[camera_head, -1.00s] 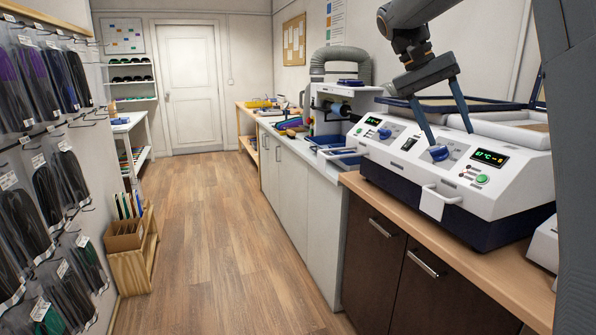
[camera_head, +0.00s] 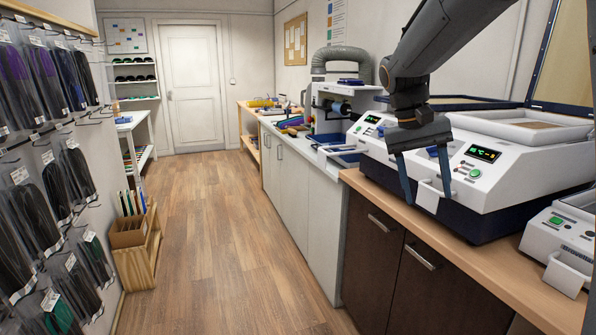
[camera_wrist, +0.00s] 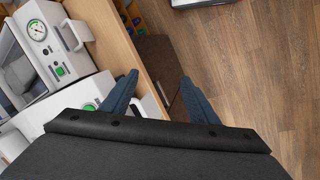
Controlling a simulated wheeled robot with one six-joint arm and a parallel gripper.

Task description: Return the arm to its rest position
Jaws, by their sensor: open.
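My gripper (camera_head: 427,182) hangs from my arm in front of the white machine's front panel in the head view. Its two blue-grey fingers point down and stand apart, with nothing between them. In the wrist view my gripper (camera_wrist: 158,92) also shows spread fingers, above the wooden counter edge (camera_wrist: 128,45) and the dark cabinet front. The white forming machine (camera_head: 520,182) stands on the counter, with a green lit display and a green button. Part of its panel is hidden behind my gripper and arm.
A smaller white device (camera_head: 565,235) stands at the counter's right end. Dark cabinets (camera_head: 372,255) lie below. Further back are a grey hose (camera_head: 342,55) and a workbench. A rack of packaged insoles (camera_head: 40,190) lines the left wall. The wooden floor (camera_head: 220,250) between is clear.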

